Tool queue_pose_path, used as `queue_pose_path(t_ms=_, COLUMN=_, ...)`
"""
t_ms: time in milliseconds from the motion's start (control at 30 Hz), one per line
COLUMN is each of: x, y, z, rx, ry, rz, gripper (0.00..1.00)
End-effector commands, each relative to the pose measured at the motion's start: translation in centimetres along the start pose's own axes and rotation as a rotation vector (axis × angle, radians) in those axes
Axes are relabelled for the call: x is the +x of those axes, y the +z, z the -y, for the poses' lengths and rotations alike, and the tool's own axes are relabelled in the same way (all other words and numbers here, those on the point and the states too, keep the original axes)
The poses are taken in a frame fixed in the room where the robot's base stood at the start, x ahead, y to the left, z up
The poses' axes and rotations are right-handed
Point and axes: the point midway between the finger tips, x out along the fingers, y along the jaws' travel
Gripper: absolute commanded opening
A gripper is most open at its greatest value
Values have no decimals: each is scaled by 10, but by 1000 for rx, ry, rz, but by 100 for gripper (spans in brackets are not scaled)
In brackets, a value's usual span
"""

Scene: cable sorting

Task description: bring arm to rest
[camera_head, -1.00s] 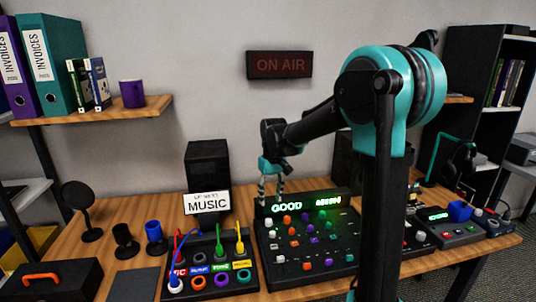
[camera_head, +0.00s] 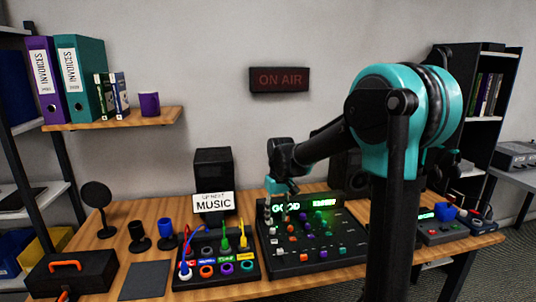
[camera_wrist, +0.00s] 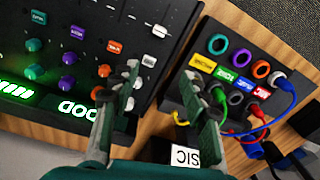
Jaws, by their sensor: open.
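My gripper (camera_head: 277,208) is low over the left end of the mixer (camera_head: 312,262), near its lit green display, and its jaws are spread apart. In the wrist view my gripper (camera_wrist: 160,76) shows two separated fingers with nothing between them. The fingers point over the gap between the mixer (camera_wrist: 150,12) and the cable box (camera_wrist: 232,22). The cable box (camera_head: 240,279) has coloured rings and labels, with blue, red, green and yellow cables on it. A white plug (camera_wrist: 277,79) with a blue cable sits at one ring.
A black speaker (camera_head: 213,158) with a "MUSIC" sign (camera_head: 213,202) stands behind the cable box. A toolbox (camera_head: 72,274) is at front left. A shelf (camera_head: 110,124) hangs above.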

Motion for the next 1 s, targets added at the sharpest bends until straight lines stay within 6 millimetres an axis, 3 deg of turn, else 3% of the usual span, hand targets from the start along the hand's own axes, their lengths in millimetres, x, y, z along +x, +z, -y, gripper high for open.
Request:
queue_pose_path(t_ms=267, x=8, y=37, z=-19, rx=61, ry=13, rz=-51, gripper=45)
queue_pose_path(t_ms=467, x=19, y=81, z=-37, rx=134, ry=29, rz=-110, gripper=45)
queue_pose_path(t_ms=800, x=67, y=209, z=-64, rx=331, ry=86, rz=-277, gripper=45)
queue_pose_path(t_ms=1000, x=88, y=252, z=-65, rx=397, ry=110, rz=-336, gripper=45)
